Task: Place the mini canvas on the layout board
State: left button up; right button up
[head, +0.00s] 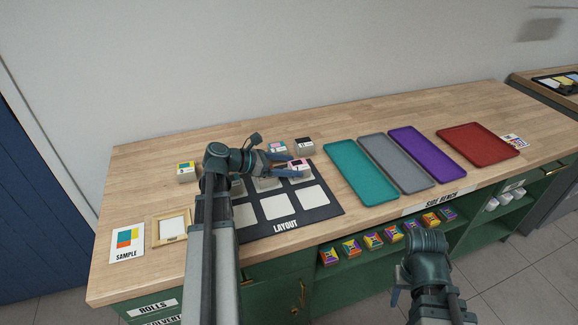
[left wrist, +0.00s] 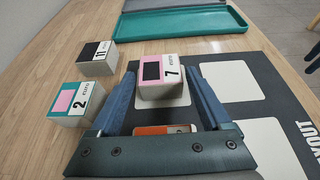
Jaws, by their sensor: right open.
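The layout board (head: 330,209) is a dark mat with pale square cells in two rows. A mini canvas marked 7 (left wrist: 163,80), a white block with a pink and black top, stands at the board's back right cell; it also shows in the head view (head: 298,163). My left gripper (head: 297,168) is low over the board, its blue fingers spread on either side of this canvas with slight gaps. An orange-topped block (left wrist: 163,130) is partly hidden below the gripper. My right gripper (head: 396,292) is open and empty in front of the bench.
Canvases marked 2 (left wrist: 78,103) and 11 (left wrist: 98,58) stand behind the board. A yellow-green block (head: 186,172) is at left, with a frame (head: 169,230) and sample card (head: 127,243). Teal (head: 361,180), grey, purple and red trays lie right. Several blocks sit on the shelf below.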

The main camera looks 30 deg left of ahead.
pick_arm(q)
jog(key=shift+o, duration=0.9)
jog(key=shift+r, duration=0.15)
jog(key=p+v, duration=0.5)
jog(key=v, duration=0.6)
jog(key=shift+s+a+r, duration=0.15)
jog(key=shift+a+r, duration=0.05)
jog(key=shift+r, duration=0.05)
jog(key=shift+s+a, duration=0.1)
jog(key=shift+s, duration=0.05)
